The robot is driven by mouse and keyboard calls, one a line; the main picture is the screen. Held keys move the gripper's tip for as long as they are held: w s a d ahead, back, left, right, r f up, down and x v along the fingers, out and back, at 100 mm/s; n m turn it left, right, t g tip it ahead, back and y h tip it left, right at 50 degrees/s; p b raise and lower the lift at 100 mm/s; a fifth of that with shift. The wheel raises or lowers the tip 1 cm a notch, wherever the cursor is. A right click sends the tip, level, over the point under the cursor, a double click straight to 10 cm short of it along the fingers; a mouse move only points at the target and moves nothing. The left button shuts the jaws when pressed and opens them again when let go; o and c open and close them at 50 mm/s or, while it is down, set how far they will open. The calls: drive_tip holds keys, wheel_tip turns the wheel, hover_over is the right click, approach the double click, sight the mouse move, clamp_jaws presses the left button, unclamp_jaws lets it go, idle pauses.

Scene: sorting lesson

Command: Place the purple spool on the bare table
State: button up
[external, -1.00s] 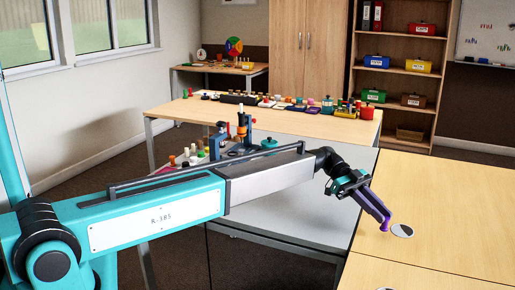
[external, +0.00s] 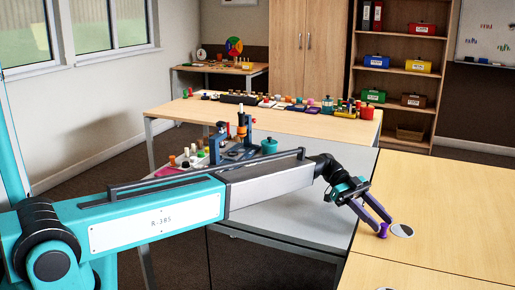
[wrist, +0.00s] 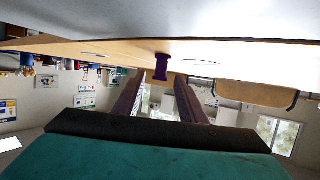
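The purple spool (external: 383,231) stands upright on the bare wood of the near right table (external: 450,215), close to its left edge and just left of a round black-and-white disc (external: 402,230). My gripper (external: 385,226) is open, with its two purple-grey fingers spread apart around the spool. In the wrist view, which looks upside down, the spool (wrist: 162,67) shows in the gap just beyond the open fingertips (wrist: 162,79), with space on both sides. Its end seems to meet the table surface.
A grey-topped table (external: 300,215) stands left of the wooden table. Behind it, a row of small coloured objects lines the back of another table (external: 200,110), with a blue stand (external: 240,145) in front. Part of a second disc (external: 385,289) shows at the bottom edge. The right table is mostly clear.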

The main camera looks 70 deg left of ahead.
drive_tip(key=shift+r, duration=0.2)
drive_tip(key=b+v, duration=0.1)
drive_tip(key=v, duration=1.1)
drive_tip(key=shift+a, duration=0.1)
idle(0.4)
